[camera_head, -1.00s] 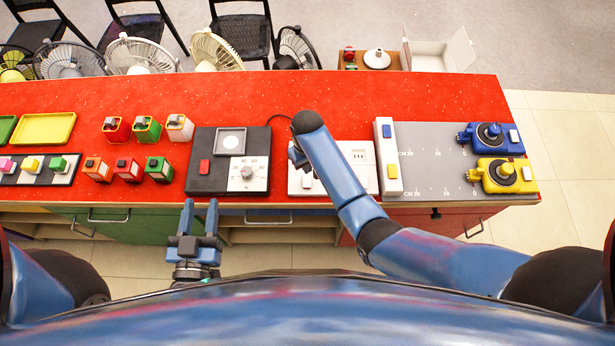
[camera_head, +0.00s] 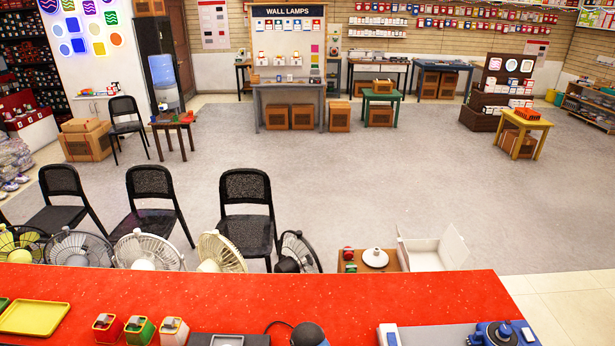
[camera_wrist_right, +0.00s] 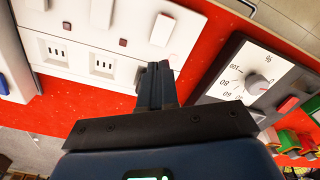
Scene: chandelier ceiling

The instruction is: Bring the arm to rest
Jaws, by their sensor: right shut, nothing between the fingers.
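My right gripper (camera_wrist_right: 160,84) shows in the right wrist view with its fingers together and nothing between them. It is over the red counter (camera_wrist_right: 85,100), between a white socket panel (camera_wrist_right: 110,35) and a black box with a dial (camera_wrist_right: 228,68). In the head view only a dark rounded part of my right arm (camera_head: 308,334) shows at the bottom edge, over the red counter. My left gripper is out of the head view.
Small red, green and white boxes (camera_head: 140,330) and a yellow tray (camera_head: 35,317) stand on the counter. A blue device (camera_head: 495,334) sits at its right. Behind are fans (camera_head: 218,252), black chairs (camera_head: 246,215) and open grey floor (camera_head: 350,180).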

